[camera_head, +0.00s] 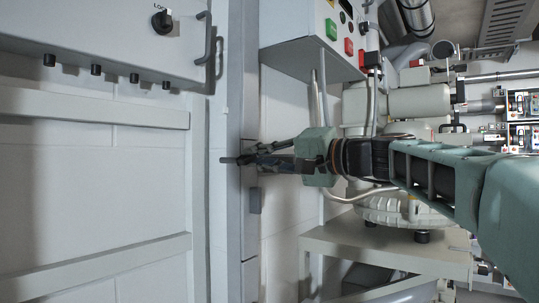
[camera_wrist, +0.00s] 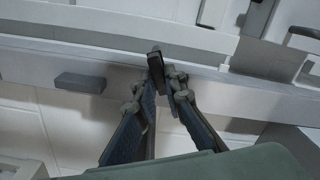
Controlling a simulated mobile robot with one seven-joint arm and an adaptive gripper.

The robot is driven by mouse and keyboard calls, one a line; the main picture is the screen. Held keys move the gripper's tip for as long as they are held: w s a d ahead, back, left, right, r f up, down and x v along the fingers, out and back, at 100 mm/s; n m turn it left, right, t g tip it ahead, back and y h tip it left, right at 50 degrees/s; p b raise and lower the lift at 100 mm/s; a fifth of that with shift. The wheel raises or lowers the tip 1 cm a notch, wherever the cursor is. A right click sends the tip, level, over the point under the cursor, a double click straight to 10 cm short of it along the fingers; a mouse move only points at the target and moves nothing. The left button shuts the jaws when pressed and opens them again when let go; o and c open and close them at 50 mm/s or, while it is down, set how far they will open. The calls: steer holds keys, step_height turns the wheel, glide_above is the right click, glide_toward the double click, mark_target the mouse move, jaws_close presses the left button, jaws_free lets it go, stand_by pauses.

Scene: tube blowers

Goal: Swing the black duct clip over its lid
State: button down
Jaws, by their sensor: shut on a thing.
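The black duct clip (camera_wrist: 152,62) shows in the wrist view as a short dark bar between my fingertips. My gripper (camera_wrist: 160,80) is shut on it, and the fingers hide part of it. The duct also runs across the wrist view (camera_wrist: 30,62). I cannot tell which face is its lid, or whether the clip lies against it.
A small grey block (camera_head: 255,200) sits on the duct close to my gripper; it also shows in the wrist view (camera_wrist: 80,82). A control box (camera_head: 310,45) with green and red buttons is above my arm. A cabinet with a knob (camera_head: 162,21) and handle is at upper left.

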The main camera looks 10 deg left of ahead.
steer(key=m, duration=0.5)
steer(key=shift+w+f+p, duration=0.1)
steer(key=shift+f+p, duration=0.3)
stand_by(0.4)
steer(key=c, duration=2)
jaws_free()
steer(key=v, duration=1.2)
steer(key=shift+f, duration=0.1)
